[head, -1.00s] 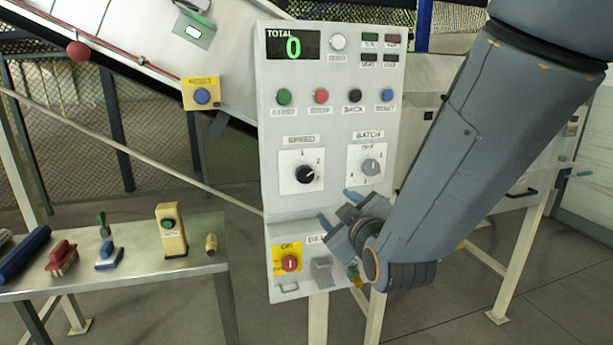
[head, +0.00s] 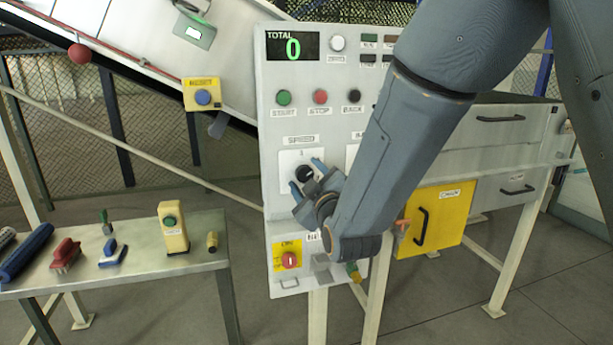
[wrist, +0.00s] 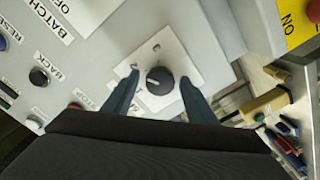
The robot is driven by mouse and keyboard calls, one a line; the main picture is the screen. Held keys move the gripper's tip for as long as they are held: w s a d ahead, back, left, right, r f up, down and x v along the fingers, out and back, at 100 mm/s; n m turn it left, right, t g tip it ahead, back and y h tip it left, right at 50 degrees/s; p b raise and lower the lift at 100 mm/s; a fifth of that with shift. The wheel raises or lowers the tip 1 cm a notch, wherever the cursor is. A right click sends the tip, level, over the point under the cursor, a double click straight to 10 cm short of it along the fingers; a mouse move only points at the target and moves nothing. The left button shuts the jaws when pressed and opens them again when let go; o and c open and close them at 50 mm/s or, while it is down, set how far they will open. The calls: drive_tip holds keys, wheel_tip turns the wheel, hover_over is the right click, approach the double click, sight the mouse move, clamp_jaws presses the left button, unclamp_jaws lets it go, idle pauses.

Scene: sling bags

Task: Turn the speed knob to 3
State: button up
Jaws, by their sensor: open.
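The speed knob (head: 304,173) is a round black dial on a white plate, under the SPEED label on the grey control panel (head: 270,215). In the head view my gripper (head: 307,175) is in front of the plate, its blue fingers on either side of the knob. In the wrist view the knob (wrist: 159,81) sits between the two open fingertips, with a visible gap on both sides; my gripper (wrist: 160,82) holds nothing. The knob's white mark shows in the wrist view.
The batch knob's plate (head: 351,157) is mostly hidden behind my arm. Green, red and black buttons line the panel above, with a red switch (head: 289,260) on yellow below.

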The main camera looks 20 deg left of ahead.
drive_tip(key=c, duration=1.1)
drive_tip(key=shift+o, duration=0.2)
drive_tip(key=shift+m+b, duration=0.35)
drive_tip(key=shift+m, duration=0.05)
drive_tip(key=m+b, duration=0.3)
drive_tip(key=m, duration=0.2)
drive_tip(key=shift+m, duration=0.3)
drive_tip(key=m+b, duration=0.3)
drive_tip(key=m, duration=0.2)
drive_tip(key=shift+m+b, duration=0.3)
drive_tip(key=shift+b, duration=0.05)
